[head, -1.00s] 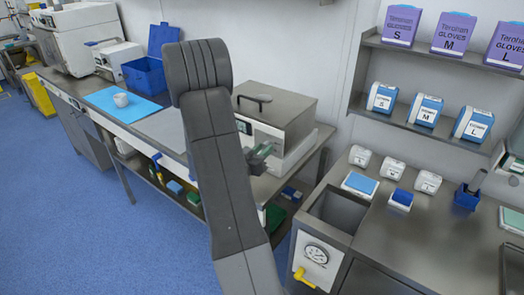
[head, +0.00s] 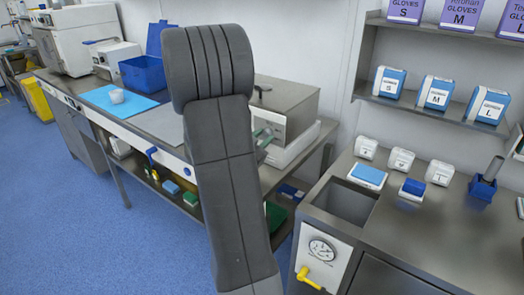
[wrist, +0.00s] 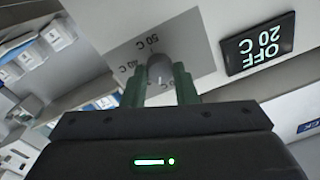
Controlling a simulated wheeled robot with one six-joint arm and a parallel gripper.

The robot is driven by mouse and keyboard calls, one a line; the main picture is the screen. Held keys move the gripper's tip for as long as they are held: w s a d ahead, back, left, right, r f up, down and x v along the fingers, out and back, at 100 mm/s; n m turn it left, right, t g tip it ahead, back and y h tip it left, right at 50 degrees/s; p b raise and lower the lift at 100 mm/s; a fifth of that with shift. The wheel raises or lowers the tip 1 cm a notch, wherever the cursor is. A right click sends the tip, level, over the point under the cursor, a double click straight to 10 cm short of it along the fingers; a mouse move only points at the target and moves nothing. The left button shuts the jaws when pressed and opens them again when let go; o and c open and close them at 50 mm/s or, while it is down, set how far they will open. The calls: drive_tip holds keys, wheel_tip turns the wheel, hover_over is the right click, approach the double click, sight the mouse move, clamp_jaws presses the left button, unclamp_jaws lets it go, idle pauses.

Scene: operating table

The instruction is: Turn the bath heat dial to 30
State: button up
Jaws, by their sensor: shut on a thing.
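The bath (head: 292,103), a steel box with a lid and handle, stands on the bench behind my arm. In the wrist view its grey heat dial (wrist: 160,68) sits on a panel with tilted marks "50 C" and "40 C"; its pointer cannot be made out. A black display (wrist: 258,43) beside it reads "OFF" and "20 C". My gripper (wrist: 159,82) has its green fingers shut on the dial, one on each side. In the head view my arm hides the dial and most of the gripper; a bit of green finger shows.
A blue mat (head: 120,101) with a white cup and a blue box (head: 146,75) lie left on the bench. At right are a counter with a steel basin (head: 345,205), a gauge with a yellow tap (head: 318,278), and shelves of glove boxes (head: 437,93). Blue floor is open at left.

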drive_tip(key=m+b, duration=0.1)
drive_tip(key=b, duration=0.1)
drive_tip(key=m+b, duration=0.2)
drive_tip(key=shift+f+m, duration=0.3)
drive_tip(key=shift+r+m+b, duration=0.15)
drive_tip(key=shift+m+b, duration=0.75)
drive_tip(key=shift+b, duration=0.05)
drive_tip(key=shift+r, duration=0.1)
drive_tip(key=o, duration=1)
drive_tip(key=v, duration=1.4)
drive_tip(key=shift+b, duration=0.4)
drive_tip(key=shift+w, duration=0.15)
